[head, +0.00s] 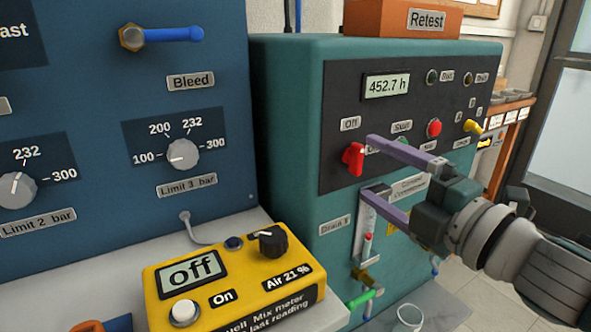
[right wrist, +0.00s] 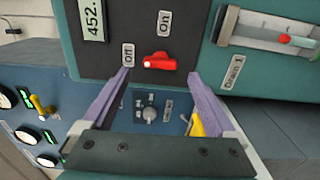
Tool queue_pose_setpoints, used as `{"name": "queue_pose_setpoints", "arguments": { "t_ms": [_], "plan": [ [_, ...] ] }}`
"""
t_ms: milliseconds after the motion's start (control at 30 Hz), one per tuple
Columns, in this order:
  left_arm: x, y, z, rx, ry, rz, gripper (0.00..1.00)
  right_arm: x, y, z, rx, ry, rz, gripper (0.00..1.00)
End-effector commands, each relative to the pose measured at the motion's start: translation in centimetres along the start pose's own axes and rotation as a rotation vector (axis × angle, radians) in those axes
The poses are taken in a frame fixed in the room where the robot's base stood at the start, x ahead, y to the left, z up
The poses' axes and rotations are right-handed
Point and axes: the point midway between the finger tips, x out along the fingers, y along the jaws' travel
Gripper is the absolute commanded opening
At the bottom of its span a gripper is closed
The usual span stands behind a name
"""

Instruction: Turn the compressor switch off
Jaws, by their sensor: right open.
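The compressor switch is a red rotary handle (head: 353,159) on the dark panel of the teal cabinet; it also shows in the right wrist view (right wrist: 160,61). An "Off" label (head: 350,123) is above it. The "On" label (right wrist: 164,22) shows in the right wrist view. The handle lies along the line toward "Off", with a pale mark at that end. My right gripper (head: 368,166) is open and empty in front of the panel, its two purple fingers spread to either side of the switch. My left gripper is out of view.
Right of the switch are a red button (head: 434,128), a yellow knob (head: 473,127) and lamps. A gauge tube with a green valve (head: 364,299) is below my gripper. A yellow mix meter (head: 235,283) sits at the lower left. The blue panel (head: 90,100) fills the left.

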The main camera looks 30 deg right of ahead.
Motion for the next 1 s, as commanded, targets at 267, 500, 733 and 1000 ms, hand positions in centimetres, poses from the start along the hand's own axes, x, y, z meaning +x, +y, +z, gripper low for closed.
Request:
{"name": "queue_pose_setpoints", "arguments": {
  "t_ms": [267,500,733,1000],
  "plan": [
    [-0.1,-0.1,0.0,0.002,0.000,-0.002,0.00,-4.9,-0.1,0.0,0.000,-0.001,-0.002,0.93],
    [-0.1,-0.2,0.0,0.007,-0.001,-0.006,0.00,-6.2,0.1,0.0,-0.002,0.000,0.001,0.93],
    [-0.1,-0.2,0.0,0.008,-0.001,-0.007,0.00,-6.1,0.1,0.0,-0.002,0.000,0.001,0.93],
    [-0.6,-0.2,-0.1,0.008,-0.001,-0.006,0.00,-6.1,0.7,0.1,0.020,-0.017,-0.004,0.93]
  ]
}}
